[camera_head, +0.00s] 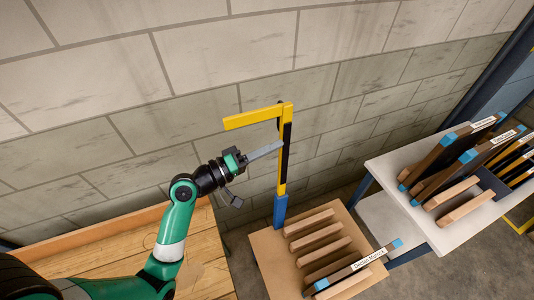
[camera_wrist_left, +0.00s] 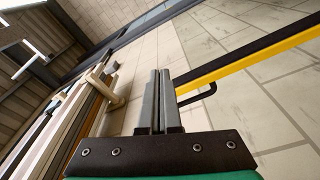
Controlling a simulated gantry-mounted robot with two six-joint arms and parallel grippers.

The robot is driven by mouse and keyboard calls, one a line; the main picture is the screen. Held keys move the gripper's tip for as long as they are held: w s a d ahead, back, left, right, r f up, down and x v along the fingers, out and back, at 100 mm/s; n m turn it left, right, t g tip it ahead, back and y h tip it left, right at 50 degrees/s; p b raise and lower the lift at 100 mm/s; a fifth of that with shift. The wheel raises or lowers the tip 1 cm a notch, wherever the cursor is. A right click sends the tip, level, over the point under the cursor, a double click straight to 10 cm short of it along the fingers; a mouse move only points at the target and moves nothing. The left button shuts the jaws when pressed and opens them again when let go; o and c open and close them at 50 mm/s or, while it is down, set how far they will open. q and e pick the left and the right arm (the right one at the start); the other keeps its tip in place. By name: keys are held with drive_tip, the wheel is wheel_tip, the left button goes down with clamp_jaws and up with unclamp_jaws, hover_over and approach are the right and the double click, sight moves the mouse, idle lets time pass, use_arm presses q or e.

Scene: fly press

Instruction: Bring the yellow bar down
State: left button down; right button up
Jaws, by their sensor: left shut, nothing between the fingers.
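The yellow bar (camera_head: 255,116) sticks out to the left, roughly level, from the top of an upright yellow and black post (camera_head: 283,160) with a blue foot (camera_head: 280,210). My left gripper (camera_head: 278,146) is shut and empty, below the bar in the head view, with its fingertips close to the post. I cannot tell whether they touch it. In the left wrist view, the closed fingers (camera_wrist_left: 158,75) are beside a yellow and black length (camera_wrist_left: 255,58) with a small black hook (camera_wrist_left: 203,93). My right gripper is not in view.
A wooden table (camera_head: 205,262) lies at lower left. A white table (camera_head: 448,232) with dark panels and wooden blocks is at right. A block wall (camera_head: 220,60) closes the back.

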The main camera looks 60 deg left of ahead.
use_arm(q)
drive_tip(key=w+d, duration=0.2)
drive_tip(key=w+d+f+p, duration=0.1)
drive_tip(key=w, duration=0.1)
drive_tip(key=shift+w+d, duration=0.2)
drive_tip(key=shift+d, duration=0.15)
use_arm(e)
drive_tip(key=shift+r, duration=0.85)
use_arm(q)
drive_tip(key=shift+f, duration=0.1)
idle(0.6)
drive_tip(key=w+a+b, duration=0.2)
drive_tip(key=a, duration=0.2)
drive_tip(key=s, duration=1)
drive_tip(key=shift+s, duration=0.25)
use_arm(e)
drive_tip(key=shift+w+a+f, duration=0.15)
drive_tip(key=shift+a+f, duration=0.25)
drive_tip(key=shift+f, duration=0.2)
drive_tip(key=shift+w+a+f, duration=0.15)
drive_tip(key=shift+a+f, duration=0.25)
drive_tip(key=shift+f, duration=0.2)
